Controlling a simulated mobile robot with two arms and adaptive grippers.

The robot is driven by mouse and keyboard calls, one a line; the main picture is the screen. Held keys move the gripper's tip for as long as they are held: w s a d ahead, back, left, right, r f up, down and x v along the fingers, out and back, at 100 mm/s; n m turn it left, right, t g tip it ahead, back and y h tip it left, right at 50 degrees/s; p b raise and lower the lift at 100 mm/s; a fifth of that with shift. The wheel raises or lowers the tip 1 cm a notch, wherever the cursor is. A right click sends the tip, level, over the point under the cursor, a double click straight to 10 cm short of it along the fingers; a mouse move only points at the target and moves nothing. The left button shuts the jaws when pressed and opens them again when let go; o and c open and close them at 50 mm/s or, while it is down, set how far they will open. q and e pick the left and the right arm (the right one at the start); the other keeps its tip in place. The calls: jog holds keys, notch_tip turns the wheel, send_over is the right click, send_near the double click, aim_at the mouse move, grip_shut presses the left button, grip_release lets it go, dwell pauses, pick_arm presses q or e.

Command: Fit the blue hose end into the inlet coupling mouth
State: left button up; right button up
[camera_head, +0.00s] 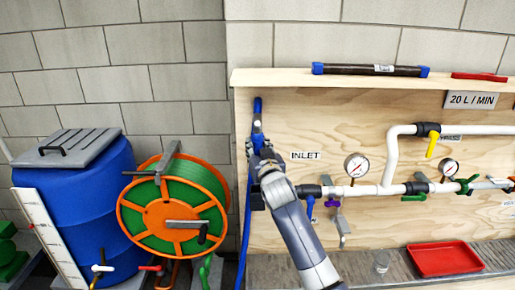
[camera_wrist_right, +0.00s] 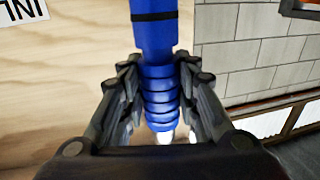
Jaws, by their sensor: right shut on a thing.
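My right gripper (camera_head: 256,142) is shut on the blue hose end (camera_head: 257,106), in front of the plywood panel and left of the INLET label. In the right wrist view the ribbed part of the blue hose end (camera_wrist_right: 160,92) sits between both fingers, with a pale tip showing below the ribs. The black inlet coupling (camera_head: 309,191) is at the left end of the white pipe, below and right of the gripper. The hose end is apart from it. The coupling's mouth is partly hidden by my right arm. My left gripper is not in view.
The blue hose (camera_head: 243,225) hangs down the panel's left edge. A blue-handled valve (camera_head: 310,207) and a gauge (camera_head: 357,165) are near the coupling. A hose reel (camera_head: 172,214) and blue barrel (camera_head: 80,195) stand left. A red tray (camera_head: 445,259) lies on the bench.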

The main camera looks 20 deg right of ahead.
jog(key=shift+w+f+b, duration=0.15)
jog(key=shift+f+b, duration=0.2)
jog(key=shift+f, duration=0.1)
jog(key=shift+s+f+b, duration=0.2)
jog(key=shift+f+b, duration=0.65)
jog(key=shift+f, duration=0.15)
notch_tip(320, 180, down, 2)
jog(key=shift+w+f+b, duration=0.15)
jog(key=shift+b, duration=0.6)
jog(key=shift+f, duration=0.25)
jog(key=shift+f+b, duration=1.9)
jog(key=shift+f, duration=1.05)
jog(key=o, duration=1.2)
jog(key=shift+o, duration=0.2)
